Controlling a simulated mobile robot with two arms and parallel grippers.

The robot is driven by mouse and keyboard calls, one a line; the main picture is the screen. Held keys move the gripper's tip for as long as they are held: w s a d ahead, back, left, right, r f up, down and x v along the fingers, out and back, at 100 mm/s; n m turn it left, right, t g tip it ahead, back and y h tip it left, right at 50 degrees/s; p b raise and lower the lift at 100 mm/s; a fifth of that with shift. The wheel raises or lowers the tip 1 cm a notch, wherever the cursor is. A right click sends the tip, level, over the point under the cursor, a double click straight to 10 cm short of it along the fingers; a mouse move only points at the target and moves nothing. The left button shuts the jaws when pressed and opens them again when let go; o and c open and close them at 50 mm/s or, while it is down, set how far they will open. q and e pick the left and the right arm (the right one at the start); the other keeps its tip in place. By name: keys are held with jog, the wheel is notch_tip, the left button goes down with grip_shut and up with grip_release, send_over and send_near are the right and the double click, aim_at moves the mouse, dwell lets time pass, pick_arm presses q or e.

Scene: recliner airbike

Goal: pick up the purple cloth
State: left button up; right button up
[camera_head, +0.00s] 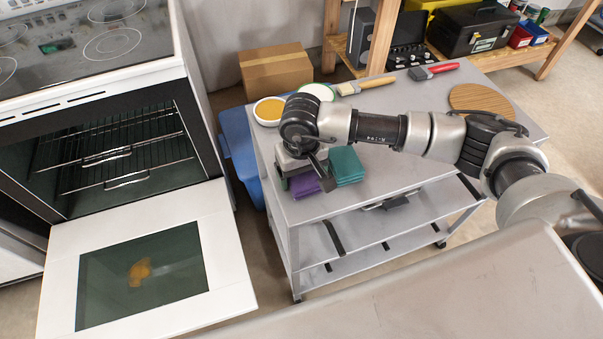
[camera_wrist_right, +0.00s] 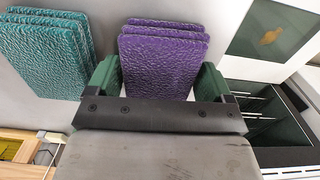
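The purple cloth (camera_head: 306,187) is a small folded stack on the top of the grey cart (camera_head: 420,88), near its front left corner. My right gripper (camera_head: 304,172) is above it and points down, partly hiding it. In the right wrist view the purple cloth (camera_wrist_right: 162,55) lies between the two green fingers of my right gripper (camera_wrist_right: 160,80). The fingers are wide apart, one at each side of the stack. Whether they touch its sides is hard to tell. My left gripper is out of view.
A teal cloth stack (camera_head: 346,166) lies close beside the purple one.

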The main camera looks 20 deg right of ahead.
jog(key=c, duration=0.6)
jog(key=shift+o, duration=0.2)
jog(key=shift+r, duration=0.15)
jog(key=shift+r, duration=0.2)
jog(key=r, duration=0.2)
jog(key=r+b, duration=0.1)
jog(key=shift+s+r, duration=0.25)
jog(key=shift+r, duration=0.15)
jog(key=s+r+b, duration=0.1)
jog(key=s+r, duration=0.5)
jog(key=s, duration=0.5)
jog(key=shift+r, duration=0.3)
jog(key=shift+s, duration=0.1)
